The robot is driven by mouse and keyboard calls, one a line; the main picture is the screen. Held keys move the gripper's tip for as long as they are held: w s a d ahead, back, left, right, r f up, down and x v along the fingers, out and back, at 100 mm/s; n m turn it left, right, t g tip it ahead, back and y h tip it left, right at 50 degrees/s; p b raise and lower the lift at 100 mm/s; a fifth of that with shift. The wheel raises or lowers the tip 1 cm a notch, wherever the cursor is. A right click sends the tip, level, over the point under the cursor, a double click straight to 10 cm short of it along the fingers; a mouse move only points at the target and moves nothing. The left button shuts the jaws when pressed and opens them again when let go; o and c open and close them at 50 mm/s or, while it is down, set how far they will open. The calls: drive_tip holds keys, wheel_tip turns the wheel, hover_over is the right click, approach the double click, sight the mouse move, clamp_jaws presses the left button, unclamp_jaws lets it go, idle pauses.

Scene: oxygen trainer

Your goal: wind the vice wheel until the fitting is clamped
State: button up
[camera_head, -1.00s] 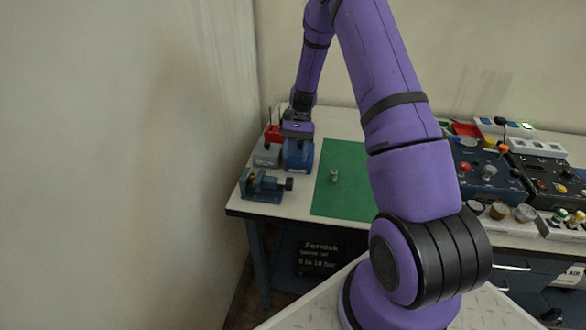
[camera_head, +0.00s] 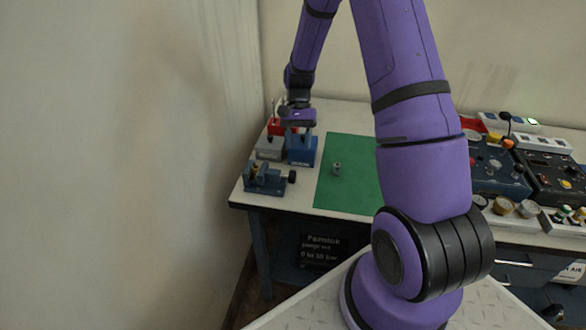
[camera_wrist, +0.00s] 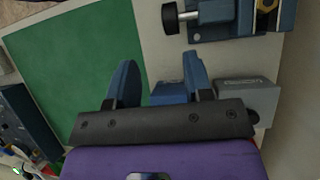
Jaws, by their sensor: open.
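The blue vice (camera_head: 264,179) stands at the table's left front corner, its black wheel (camera_head: 292,177) on its right side. In the wrist view the vice (camera_wrist: 214,23) is at the top right, with the wheel (camera_wrist: 170,18) on a silver screw. A brass-coloured fitting (camera_wrist: 266,5) shows at the vice jaws, partly cut off; I cannot tell whether it is clamped. My gripper (camera_head: 298,133) is behind the vice, over the blocks. In the wrist view my gripper (camera_wrist: 160,76) has its two blue fingers spread, nothing held, apart from the wheel.
A blue block (camera_head: 302,150) and a grey block (camera_head: 270,147) stand behind the vice, close to my fingers. Control boxes (camera_head: 497,168) fill the table's right side.

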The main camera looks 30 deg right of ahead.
sight(292, 174)
drive_tip(key=s+a+t+h, duration=0.1)
drive_tip(key=s+a+r+t+h, duration=0.2)
drive_tip(key=a+t, duration=0.1)
drive_tip(key=shift+s+r, duration=0.25)
drive_tip(key=shift+s, duration=0.1)
drive_tip(key=shift+t, duration=0.5)
drive_tip(key=f, duration=0.6)
drive_tip(key=a+f, duration=0.1)
drive_tip(key=f, duration=0.3)
drive_tip(key=shift+s+f, duration=0.1)
drive_tip(key=shift+s, duration=0.15)
clamp_jaws()
